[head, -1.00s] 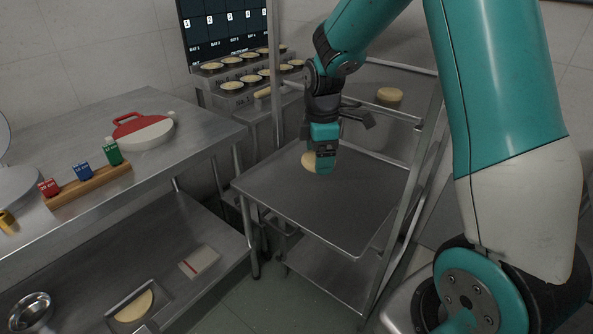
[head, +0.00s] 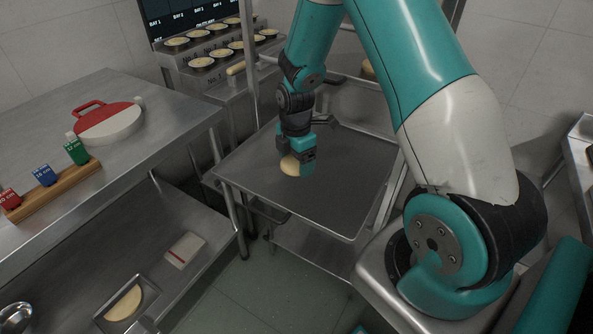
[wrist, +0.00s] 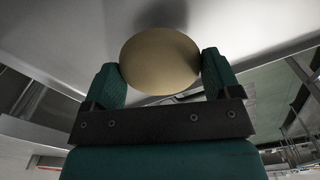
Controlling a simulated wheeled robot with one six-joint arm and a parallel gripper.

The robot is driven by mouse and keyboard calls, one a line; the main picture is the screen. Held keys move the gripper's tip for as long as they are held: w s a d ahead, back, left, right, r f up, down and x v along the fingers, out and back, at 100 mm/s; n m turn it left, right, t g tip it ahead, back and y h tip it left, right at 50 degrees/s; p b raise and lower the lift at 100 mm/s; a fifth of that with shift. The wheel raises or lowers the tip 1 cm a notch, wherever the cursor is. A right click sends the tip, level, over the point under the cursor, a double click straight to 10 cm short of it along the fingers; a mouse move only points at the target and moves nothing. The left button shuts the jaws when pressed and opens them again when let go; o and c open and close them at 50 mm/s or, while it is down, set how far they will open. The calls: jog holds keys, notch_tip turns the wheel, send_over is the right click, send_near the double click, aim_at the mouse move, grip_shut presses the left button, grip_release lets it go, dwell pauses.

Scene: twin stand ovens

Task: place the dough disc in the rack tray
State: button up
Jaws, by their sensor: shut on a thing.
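The pale dough disc (head: 290,165) is held in my gripper (head: 297,168) over the grey rack tray (head: 262,186). In the wrist view the disc (wrist: 160,60) sits between my gripper's two green fingers (wrist: 163,78), with a finger against each side. A dark shadow lies on the tray (wrist: 235,30) beside the disc in that view. The disc looks close to the tray surface; I cannot tell whether it touches. In the head view my gripper hides part of the disc.
Left is a steel table with a red and white round board (head: 108,122) and a wooden block (head: 52,190) holding red, blue and green tags. Several filled tins (head: 203,63) stand on a stepped stand behind. The tray's front half is bare.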

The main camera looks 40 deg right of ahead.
aim_at(296, 180)
jog(key=shift+f, duration=2.35)
jog(key=shift+f, duration=0.15)
jog(key=o, duration=0.8)
notch_tip(296, 180, up, 12)
jog(key=shift+b, duration=0.45)
jog(key=s+a+r+m+y, duration=0.2)
jog(key=s+a+r+m, duration=0.45)
jog(key=a+r, duration=0.65)
jog(key=s+a+r+m+y, duration=0.1)
jog(key=s+a, duration=0.3)
jog(key=s, duration=0.4)
jog(key=s+a+r+m+y, duration=0.1)
jog(key=s+a+r+m, duration=0.1)
jog(key=s+a, duration=0.3)
jog(key=s+m, duration=0.1)
jog(key=s, duration=0.2)
jog(key=shift+a+r, duration=0.2)
